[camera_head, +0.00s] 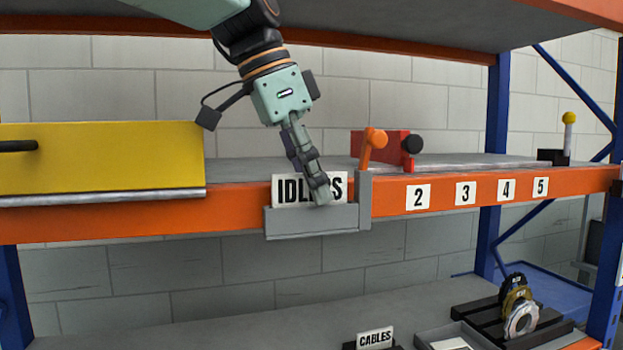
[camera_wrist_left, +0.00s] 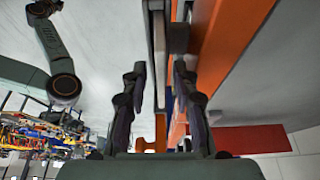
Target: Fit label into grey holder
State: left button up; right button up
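The white label (camera_head: 290,189) with black letters "IDL…S" stands upright in the grey holder (camera_head: 310,221) on the orange shelf beam. Its lower edge is hidden behind the holder's front wall, and my finger covers some middle letters. My left gripper (camera_head: 319,192) reaches down over the label, one finger in front of it. In the left wrist view my left gripper (camera_wrist_left: 160,88) has its fingers apart, with gaps on both sides of a pale, edge-on plate (camera_wrist_left: 158,45). I cannot tell there which part is label and which is holder. My right gripper is in neither view.
A yellow panel (camera_head: 100,157) hangs at the left of the orange beam (camera_head: 450,196). Small number plates (camera_head: 418,197) run along the beam's right.

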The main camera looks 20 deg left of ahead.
aim_at(290, 207)
pick_arm(q)
jog(key=shift+w, duration=0.15)
jog(key=shift+r, duration=0.15)
jog(key=v, duration=0.6)
jog(key=shift+a+r+p, duration=0.2)
jog(key=shift+r+p, duration=0.15)
jog(key=shift+s+r, duration=0.3)
jog(key=shift+s, duration=0.15)
jog(key=shift+w, duration=0.2)
jog(key=shift+f, duration=0.1)
